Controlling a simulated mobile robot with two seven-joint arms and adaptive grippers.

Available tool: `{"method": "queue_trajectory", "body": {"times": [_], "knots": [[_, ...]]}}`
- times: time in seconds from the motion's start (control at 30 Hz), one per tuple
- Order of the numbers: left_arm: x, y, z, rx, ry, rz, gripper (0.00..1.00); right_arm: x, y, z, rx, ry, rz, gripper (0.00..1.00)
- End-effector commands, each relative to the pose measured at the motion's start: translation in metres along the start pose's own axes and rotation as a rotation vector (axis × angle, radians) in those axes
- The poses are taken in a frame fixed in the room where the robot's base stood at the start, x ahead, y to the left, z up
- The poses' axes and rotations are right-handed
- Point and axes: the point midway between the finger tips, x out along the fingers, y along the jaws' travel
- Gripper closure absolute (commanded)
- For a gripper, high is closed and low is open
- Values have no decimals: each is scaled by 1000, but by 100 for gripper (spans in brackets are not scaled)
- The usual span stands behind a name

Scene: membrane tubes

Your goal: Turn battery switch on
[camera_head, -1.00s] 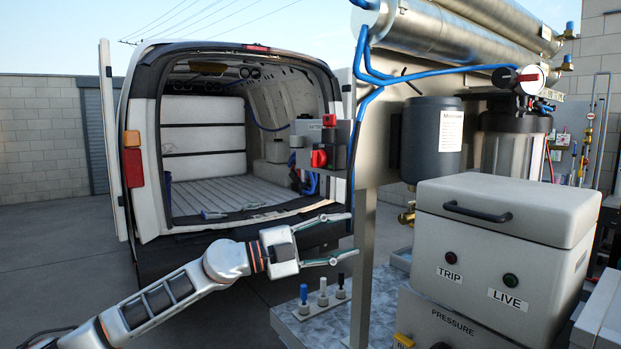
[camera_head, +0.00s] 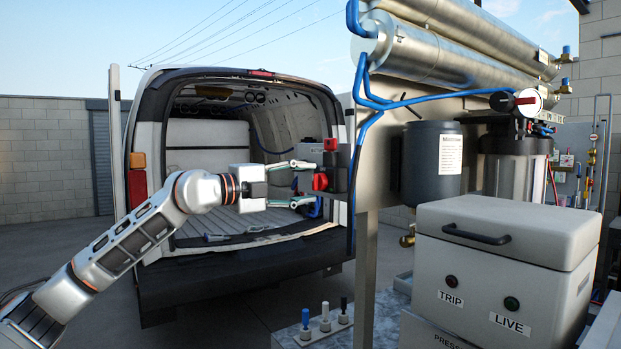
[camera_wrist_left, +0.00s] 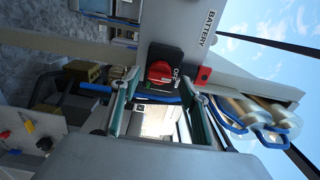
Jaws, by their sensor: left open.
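The battery switch is a round red knob (camera_head: 320,181) on a dark block at the van's open rear. It shows head-on in the left wrist view (camera_wrist_left: 160,72), on a black square plate with an OFF label, below a grey panel marked BATTERY (camera_wrist_left: 190,25). My left gripper (camera_head: 308,181) is open and points right at the knob. In the left wrist view its two fingers (camera_wrist_left: 160,88) lie either side of the knob's line. I cannot tell whether they touch the knob. My right gripper is out of view.
A second red part (camera_head: 331,145) sits above the knob. A metal frame post (camera_head: 365,250) stands just right of it, with blue hoses. A grey case (camera_head: 505,235) marked TRIP and LIVE stands at lower right. The van floor (camera_head: 215,228) is mostly clear.

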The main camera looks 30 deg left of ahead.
Motion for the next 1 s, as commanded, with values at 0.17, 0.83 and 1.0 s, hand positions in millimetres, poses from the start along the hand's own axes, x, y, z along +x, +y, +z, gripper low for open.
{"method": "queue_trajectory", "body": {"times": [0.17,0.83,1.0], "knots": [[18,-2,0,-1,1,-2,55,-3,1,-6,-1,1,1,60],[23,1,0,0,0,0,94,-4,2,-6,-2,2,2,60],[23,1,0,21,1,1,94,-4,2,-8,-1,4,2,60]]}}
